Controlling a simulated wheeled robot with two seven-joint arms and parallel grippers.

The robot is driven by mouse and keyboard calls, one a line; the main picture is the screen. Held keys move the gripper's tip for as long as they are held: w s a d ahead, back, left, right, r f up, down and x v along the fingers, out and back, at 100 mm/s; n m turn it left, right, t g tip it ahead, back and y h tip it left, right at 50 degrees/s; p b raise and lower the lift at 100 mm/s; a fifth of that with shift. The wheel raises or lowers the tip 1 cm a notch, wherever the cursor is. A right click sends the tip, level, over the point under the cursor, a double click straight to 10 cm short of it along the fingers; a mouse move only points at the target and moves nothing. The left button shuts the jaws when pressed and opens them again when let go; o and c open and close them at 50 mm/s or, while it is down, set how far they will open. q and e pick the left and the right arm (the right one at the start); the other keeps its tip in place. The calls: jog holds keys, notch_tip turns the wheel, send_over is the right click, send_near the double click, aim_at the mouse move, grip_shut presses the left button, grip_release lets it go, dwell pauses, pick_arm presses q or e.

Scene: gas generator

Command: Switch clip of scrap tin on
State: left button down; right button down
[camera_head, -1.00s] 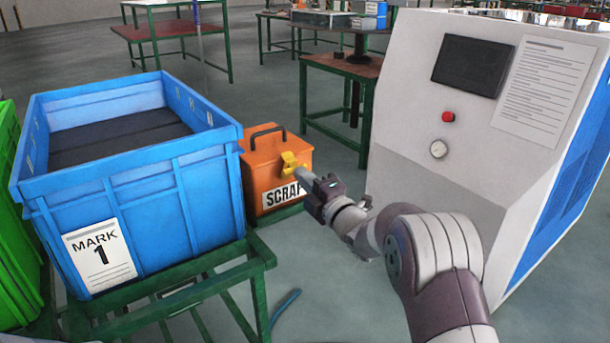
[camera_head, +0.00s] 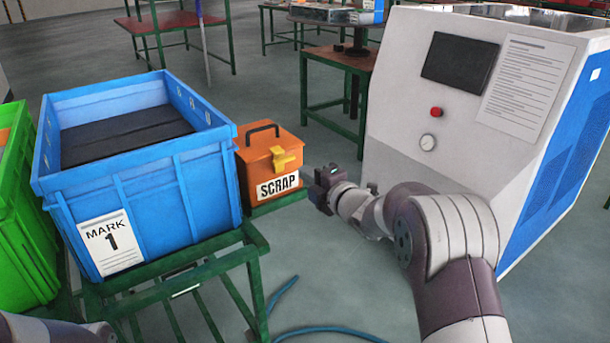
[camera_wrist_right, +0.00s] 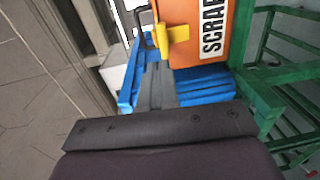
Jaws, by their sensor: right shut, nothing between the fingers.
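The orange scrap tin (camera_head: 257,160) with a dark top handle and a SCRAP label stands beside the blue crate in the head view. Its yellow clip (camera_head: 286,158) lies close against the tin's front, under the lid edge. In the right wrist view the tin (camera_wrist_right: 190,50) is at the top, turned sideways, with the clip (camera_wrist_right: 172,36) on its face. My right gripper (camera_head: 309,173) is shut and empty, just right of the tin, apart from the clip. A piece of my left arm shows at the bottom left; its gripper is out of view.
The blue crate (camera_head: 150,185) marked MARK 1 stands on a green frame (camera_head: 185,283) left of the tin. A white machine (camera_head: 445,130) with a screen and red button stands to the right. Blue hose lies on the floor.

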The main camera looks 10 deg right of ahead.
pick_arm(q)
jog(key=shift+w+r+p, duration=0.25)
jog(key=shift+w+p, duration=0.2)
jog(key=shift+w, duration=0.1)
pick_arm(e)
jog(key=v, duration=0.7)
jog(key=shift+f, duration=0.5)
pick_arm(q)
jog(key=shift+a, duration=0.1)
pick_arm(e)
jog(key=shift+w, duration=0.1)
